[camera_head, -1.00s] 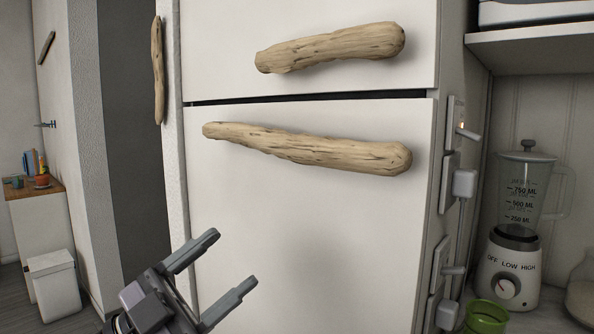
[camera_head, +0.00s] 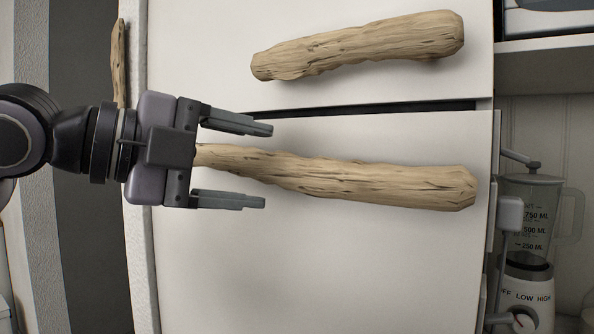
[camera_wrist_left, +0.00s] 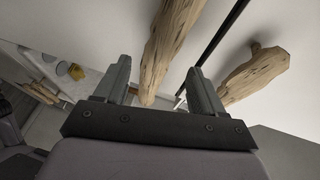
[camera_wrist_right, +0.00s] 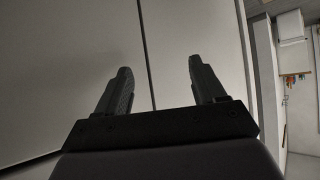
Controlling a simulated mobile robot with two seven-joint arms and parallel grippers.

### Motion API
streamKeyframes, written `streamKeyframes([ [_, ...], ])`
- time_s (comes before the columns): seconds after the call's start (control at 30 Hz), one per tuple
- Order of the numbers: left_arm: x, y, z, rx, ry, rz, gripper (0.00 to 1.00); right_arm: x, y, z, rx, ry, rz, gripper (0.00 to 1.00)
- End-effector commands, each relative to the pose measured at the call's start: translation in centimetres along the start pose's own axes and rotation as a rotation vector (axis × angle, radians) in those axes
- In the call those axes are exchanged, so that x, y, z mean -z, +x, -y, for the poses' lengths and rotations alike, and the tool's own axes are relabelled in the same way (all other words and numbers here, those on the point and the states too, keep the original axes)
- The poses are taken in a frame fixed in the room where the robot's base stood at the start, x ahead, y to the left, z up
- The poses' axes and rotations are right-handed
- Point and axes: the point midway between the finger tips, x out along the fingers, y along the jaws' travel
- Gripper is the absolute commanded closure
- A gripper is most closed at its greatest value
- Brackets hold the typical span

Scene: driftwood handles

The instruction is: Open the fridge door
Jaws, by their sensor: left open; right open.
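The fridge has an upper white door (camera_head: 215,35) and a lower white door (camera_head: 330,270), both shut, with a dark gap between them. Each bears a driftwood handle: the upper handle (camera_head: 360,45) and the longer lower handle (camera_head: 370,183). My left gripper (camera_head: 267,165) is open, its fingers pointing right, one above and one below the left part of the lower handle in the head view. In the left wrist view the lower handle (camera_wrist_left: 168,45) shows beyond the open fingers; contact cannot be told. My right gripper (camera_wrist_right: 158,85) is open and empty, facing pale panels.
A blender (camera_head: 528,240) stands on the right beside the fridge, near plugs (camera_head: 509,213) on the fridge's side. Another driftwood piece (camera_head: 118,65) hangs at the left. The lower door's face below the handle is clear.

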Motion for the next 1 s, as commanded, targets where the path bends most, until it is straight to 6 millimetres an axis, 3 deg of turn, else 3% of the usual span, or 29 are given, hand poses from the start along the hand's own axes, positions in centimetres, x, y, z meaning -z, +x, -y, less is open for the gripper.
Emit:
streamKeyframes([
  [0.17, -0.1, 1.0, 0.4, -0.003, 0.002, 0.015, 0.31, 0.4, -0.3, 0.0, 0.000, 0.000, 0.000, 0.31],
  [0.53, -0.1, 6.2, 0.4, -0.002, 0.001, 0.012, 0.31, 1.6, -1.2, 0.0, 0.000, 0.000, 0.000, 0.31],
  [0.9, -0.1, 7.0, 0.2, 0.000, 0.003, 0.013, 0.31, 1.6, -1.2, 0.0, -0.001, 0.000, 0.001, 0.31],
  [0.97, -0.1, 7.0, 0.2, 0.000, 0.003, 0.013, 0.47, 1.6, -1.2, 0.0, -0.001, 0.000, 0.001, 0.31],
  [1.0, -0.1, 7.0, 0.2, 0.000, 0.003, 0.013, 0.60, 1.6, -1.2, 0.0, -0.001, 0.000, 0.001, 0.31],
])
